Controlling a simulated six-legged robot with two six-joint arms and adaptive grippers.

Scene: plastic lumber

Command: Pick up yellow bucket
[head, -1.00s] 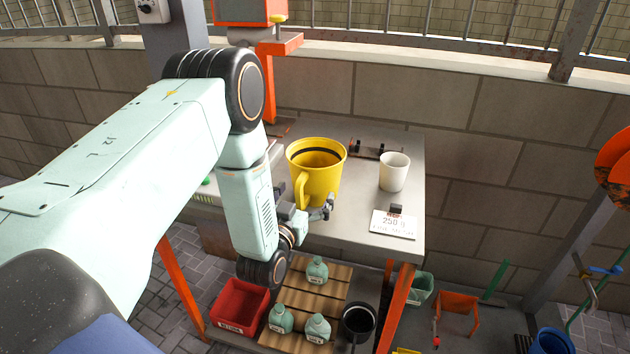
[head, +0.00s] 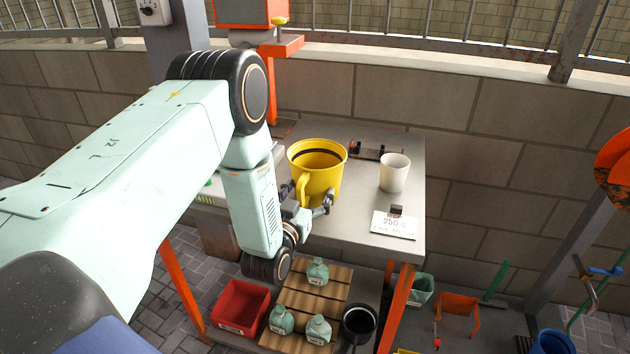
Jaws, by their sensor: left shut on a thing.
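The yellow bucket (head: 323,177) is upright at the table's (head: 350,232) middle in the head view, with its handle facing me. My left gripper (head: 312,207) is at the bucket's near lower side, shut on the bucket by its handle. Part of the fingers is hidden by the handle and the bucket. I cannot tell whether the bucket's base is clear of the tabletop. My right gripper is not in view.
A white cup (head: 394,173) and a sign card (head: 394,224) stand to the right of the bucket. Below are a red bin (head: 240,305), a wooden shelf with several green jugs (head: 318,272), and a black pot (head: 359,322). A block wall (head: 520,130) runs behind.

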